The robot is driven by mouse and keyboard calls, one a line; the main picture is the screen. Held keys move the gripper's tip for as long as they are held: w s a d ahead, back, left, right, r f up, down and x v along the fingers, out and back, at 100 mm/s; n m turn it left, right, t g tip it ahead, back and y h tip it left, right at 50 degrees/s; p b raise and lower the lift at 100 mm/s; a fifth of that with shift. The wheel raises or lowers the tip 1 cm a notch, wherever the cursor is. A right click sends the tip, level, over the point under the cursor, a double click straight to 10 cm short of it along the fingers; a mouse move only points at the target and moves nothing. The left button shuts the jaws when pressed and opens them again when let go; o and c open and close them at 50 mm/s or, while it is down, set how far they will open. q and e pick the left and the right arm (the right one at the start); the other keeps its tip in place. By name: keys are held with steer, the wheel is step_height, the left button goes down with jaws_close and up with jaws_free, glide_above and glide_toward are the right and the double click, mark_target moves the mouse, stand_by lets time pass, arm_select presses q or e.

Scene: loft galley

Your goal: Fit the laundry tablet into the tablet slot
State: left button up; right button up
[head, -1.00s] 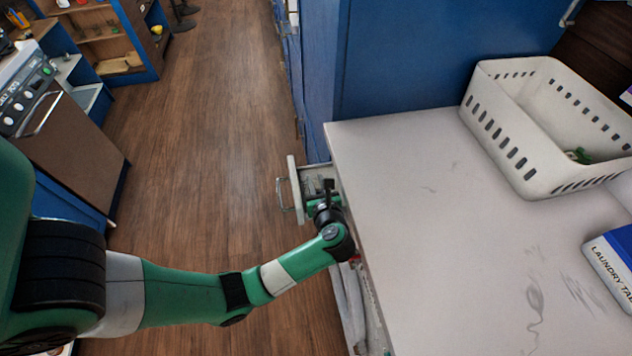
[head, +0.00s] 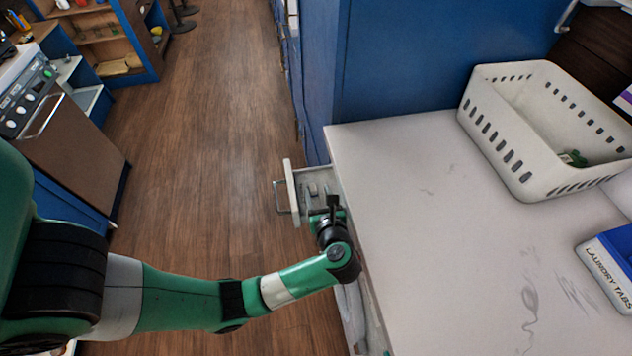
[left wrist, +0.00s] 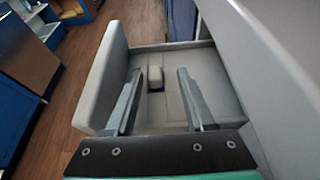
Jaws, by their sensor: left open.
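An open drawer (head: 292,193), the dispenser drawer of the machine under the counter, has a pale front panel with a metal handle. In the left wrist view its wall (left wrist: 103,85) is at the left. A small beige block (left wrist: 155,77), which looks like the laundry tablet, is in the drawer just beyond my fingertips. I cannot tell whether it is seated in the slot. My left gripper (head: 333,203) is over the drawer, pointing into it. In the left wrist view the gripper (left wrist: 161,76) is open, its fingers apart with nothing clamped. My right gripper is not in view.
The pale countertop (head: 430,235) lies right of the drawer. A white basket (head: 500,150) and a blue-and-white laundry tabs box (head: 606,268) stand on it. A tall blue cabinet (head: 430,60) rises behind. The wooden floor (head: 215,150) is clear at left.

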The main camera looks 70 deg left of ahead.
arm_select(q)
steer(key=p+v, duration=0.1)
steer(key=v, duration=0.6)
steer(key=shift+d+r, duration=0.25)
steer(key=shift+d, duration=0.05)
steer(key=shift+w, duration=0.1)
